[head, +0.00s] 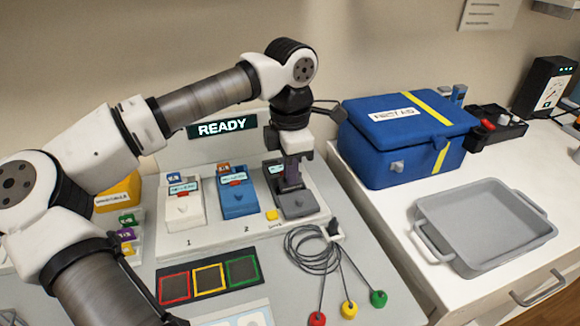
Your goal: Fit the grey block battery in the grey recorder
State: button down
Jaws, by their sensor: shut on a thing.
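The grey recorder (298,205) stands at the right end of a row of three on the pale station board. My gripper (291,178) points down directly over its back part, fingers close together. The gripper is shut on a small dark thing, taken as the grey block battery, which the fingers mostly hide. I cannot tell whether that battery is inside the recorder's bay or just above it. Part of the recorder's small screen shows left of the fingers.
A white recorder (183,208) and a blue recorder (239,199) stand close to the left. A lit READY sign (222,127) is behind. Cable leads (315,250) lie in front. A blue case (400,150) and grey tray (480,262) are right.

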jog(key=shift+f+b, duration=1.2)
jog(key=shift+f, duration=0.1)
dwell(1.9)
jog(key=c, duration=1.8)
grip_release()
jog(key=shift+r, duration=0.2)
jog(key=shift+r+p, duration=1.35)
jog(key=shift+r, duration=0.5)
jog(key=o, duration=0.5)
